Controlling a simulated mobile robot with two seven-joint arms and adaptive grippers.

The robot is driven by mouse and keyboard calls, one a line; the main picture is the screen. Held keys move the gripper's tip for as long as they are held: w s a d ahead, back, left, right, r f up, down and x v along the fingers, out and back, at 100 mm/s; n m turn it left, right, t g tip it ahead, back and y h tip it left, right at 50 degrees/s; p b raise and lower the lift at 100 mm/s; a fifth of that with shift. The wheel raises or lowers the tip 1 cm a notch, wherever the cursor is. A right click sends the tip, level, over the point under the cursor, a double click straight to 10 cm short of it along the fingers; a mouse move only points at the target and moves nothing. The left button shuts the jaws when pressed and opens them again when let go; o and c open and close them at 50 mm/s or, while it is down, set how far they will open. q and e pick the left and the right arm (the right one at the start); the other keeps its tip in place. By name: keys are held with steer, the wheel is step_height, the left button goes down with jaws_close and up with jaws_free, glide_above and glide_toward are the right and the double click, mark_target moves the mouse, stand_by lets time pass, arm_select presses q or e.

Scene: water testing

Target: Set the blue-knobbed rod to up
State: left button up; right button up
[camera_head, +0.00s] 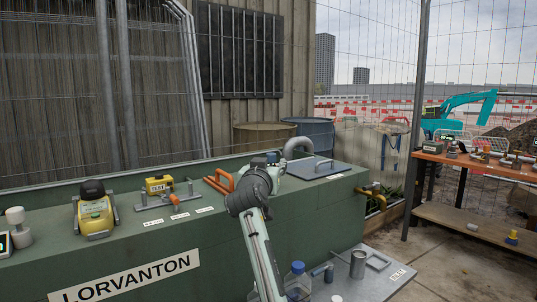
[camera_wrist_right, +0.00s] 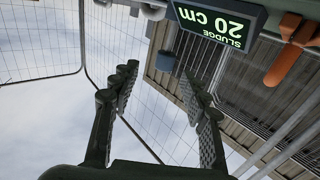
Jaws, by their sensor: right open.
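My right gripper (camera_head: 270,173) is over the green tank's top in the head view, partly hidden by its own wrist. In the right wrist view its two dark fingers (camera_wrist_right: 160,78) stand apart with nothing between them. A small dark blue piece (camera_head: 272,157) shows just beyond the gripper; I cannot tell whether it is the rod's knob. The rod itself cannot be made out. A dark display reading "SLUDGE 20 cm" (camera_wrist_right: 215,22) appears upside down beyond the fingers in the wrist view. My left gripper is not in view.
The green tank (camera_head: 150,240) carries a yellow device (camera_head: 94,215), a yellow TEST box (camera_head: 158,185), an orange-handled lever (camera_head: 178,203) and orange bars (camera_head: 219,181). A grey hatch (camera_head: 318,167) lies right of the gripper. A bottle (camera_head: 297,280) stands low in front. An orange bench (camera_head: 480,163) is far right.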

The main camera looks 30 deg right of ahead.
mark_target(270, 156)
steer(key=shift+w+a+r, duration=0.15)
steer(key=shift+w+r, duration=0.05)
steer(key=shift+w, duration=0.1)
steer(key=shift+w+r, duration=0.1)
steer(key=shift+w, duration=0.1)
steer(key=p+x, duration=0.1)
steer(key=x, duration=0.5)
steer(key=shift+s, duration=0.1)
steer(key=shift+w+d, duration=0.4)
steer(key=shift+w, duration=0.05)
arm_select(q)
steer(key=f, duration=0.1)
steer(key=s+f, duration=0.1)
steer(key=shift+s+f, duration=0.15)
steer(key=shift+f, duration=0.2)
arm_select(e)
jaws_close()
